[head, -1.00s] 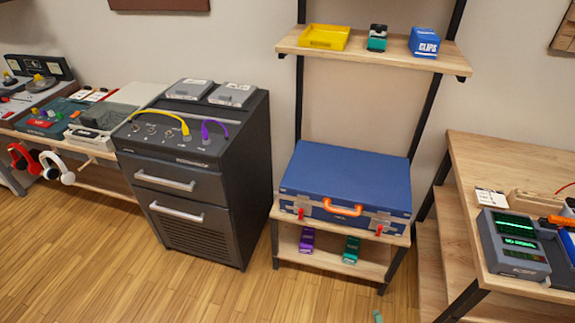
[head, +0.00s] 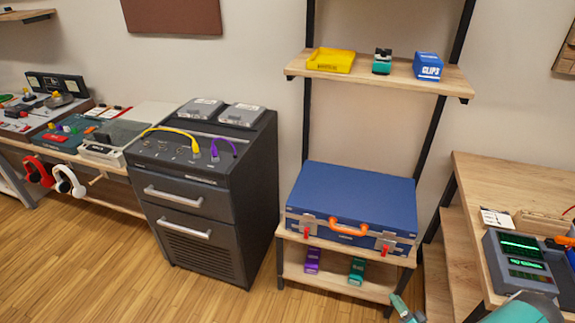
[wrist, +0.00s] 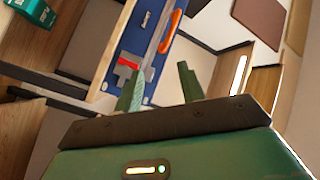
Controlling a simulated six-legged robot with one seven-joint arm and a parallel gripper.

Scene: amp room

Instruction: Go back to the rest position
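My gripper (wrist: 161,78) shows in the wrist view, with its two green fingers spread apart and nothing between them. Behind the fingers in that view is the blue case (wrist: 130,42) with its orange handle (wrist: 170,30), tilted in the picture. In the head view the blue case (head: 352,198) lies closed on the shelf unit's middle board. Teal parts of my arm show at the bottom right of the head view, in front of the shelf unit and right-hand table. The gripper's distance from the case cannot be told.
A dark drawer cabinet (head: 205,205) stands left of the shelf unit. A wooden table (head: 500,180) with a grey meter device (head: 520,262) is at the right. A yellow tray (head: 331,60) and blue clips box (head: 428,66) sit on the upper shelf. The floor in front is clear.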

